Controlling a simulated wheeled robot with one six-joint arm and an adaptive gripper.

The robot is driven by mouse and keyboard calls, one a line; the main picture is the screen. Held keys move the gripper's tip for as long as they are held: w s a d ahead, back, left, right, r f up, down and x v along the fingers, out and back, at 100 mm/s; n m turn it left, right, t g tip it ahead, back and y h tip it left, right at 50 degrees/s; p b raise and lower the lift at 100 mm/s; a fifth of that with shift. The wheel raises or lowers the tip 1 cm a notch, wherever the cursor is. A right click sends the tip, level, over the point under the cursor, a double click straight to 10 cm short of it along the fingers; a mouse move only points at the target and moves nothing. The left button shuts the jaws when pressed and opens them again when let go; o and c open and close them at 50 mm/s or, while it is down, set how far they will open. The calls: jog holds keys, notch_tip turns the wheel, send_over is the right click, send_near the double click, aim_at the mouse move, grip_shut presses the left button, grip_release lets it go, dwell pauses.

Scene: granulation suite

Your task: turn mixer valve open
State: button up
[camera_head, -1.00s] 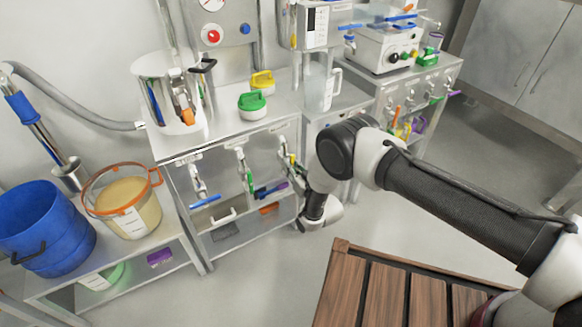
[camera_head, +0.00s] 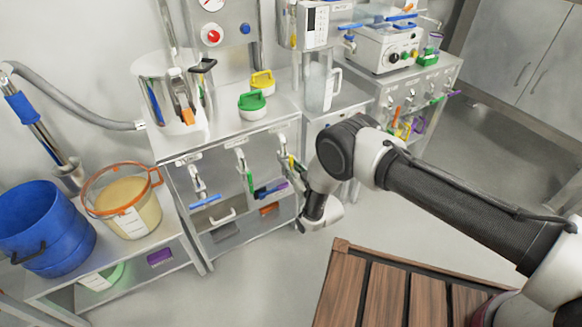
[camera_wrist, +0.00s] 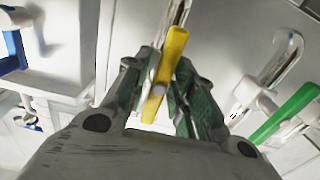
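A yellow valve lever (camera_wrist: 165,75) lies at the centre of the wrist view, slightly slanted, on a metal valve body at a cabinet front. The two dark green fingers of my gripper (camera_wrist: 164,85) flank it closely on both sides. Whether the fingers press on the lever or stand just apart from it cannot be told. In the head view the yellow lever (camera_head: 291,161) is on the rightmost valve of the left steel bench, partly hidden by my wrist. I see no label that names the mixer valve.
A green-lever valve (camera_wrist: 285,115) is close at right in the wrist view. Blue-lever (camera_head: 206,201) and green-lever (camera_head: 250,181) valves sit left on the same bench. A jug (camera_head: 321,88) stands above. A slatted wooden surface (camera_head: 395,295) is in front; floor between is free.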

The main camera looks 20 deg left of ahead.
jog(key=shift+o, duration=0.5)
jog(key=v, duration=1.2)
